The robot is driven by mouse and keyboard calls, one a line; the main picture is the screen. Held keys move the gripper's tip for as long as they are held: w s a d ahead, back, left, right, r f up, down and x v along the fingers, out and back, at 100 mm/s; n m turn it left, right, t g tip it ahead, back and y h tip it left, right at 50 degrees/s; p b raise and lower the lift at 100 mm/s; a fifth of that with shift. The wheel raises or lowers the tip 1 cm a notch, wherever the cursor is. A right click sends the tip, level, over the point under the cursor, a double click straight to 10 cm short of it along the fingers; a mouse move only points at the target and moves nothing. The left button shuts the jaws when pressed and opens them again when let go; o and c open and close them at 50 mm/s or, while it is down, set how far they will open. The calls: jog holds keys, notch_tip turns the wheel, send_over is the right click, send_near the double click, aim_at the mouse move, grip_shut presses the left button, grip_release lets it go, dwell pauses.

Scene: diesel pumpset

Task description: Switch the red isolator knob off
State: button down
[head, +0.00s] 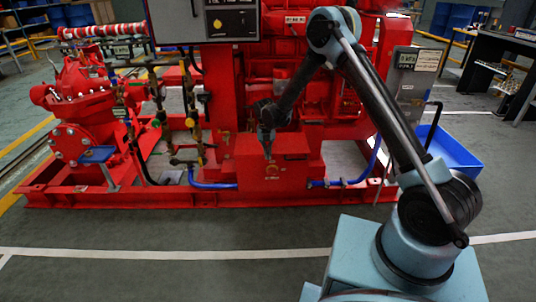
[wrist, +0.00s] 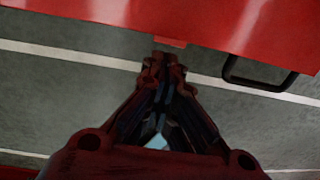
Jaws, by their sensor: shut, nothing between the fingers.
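I cannot make out the red isolator knob for certain in either view. In the head view my gripper (head: 267,154) points down in front of a red box (head: 288,178) low on the red pumpset. In the wrist view my gripper (wrist: 163,62) is shut and empty, its fingertips together. They are close to the lower edge of a red surface (wrist: 225,25), where a small red tab (wrist: 171,42) shows just beyond them. I cannot tell whether they touch it.
A grey box (head: 412,80) with a label stands right of the engine. A dark control panel (head: 232,22) is at the top. Blue hoses (head: 212,186) run low beside the red box. A blue bin (head: 450,150) stands right. A black loop handle (wrist: 262,78) shows in the wrist view. Floor in front is clear.

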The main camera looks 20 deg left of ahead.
aim_at(272, 172)
notch_tip(272, 172, down, 10)
jog(key=shift+d+f, duration=0.25)
jog(key=shift+d, duration=0.05)
jog(key=shift+a, duration=0.1)
dwell(0.5)
jog(key=shift+a+h, duration=0.1)
jog(key=shift+h, duration=0.2)
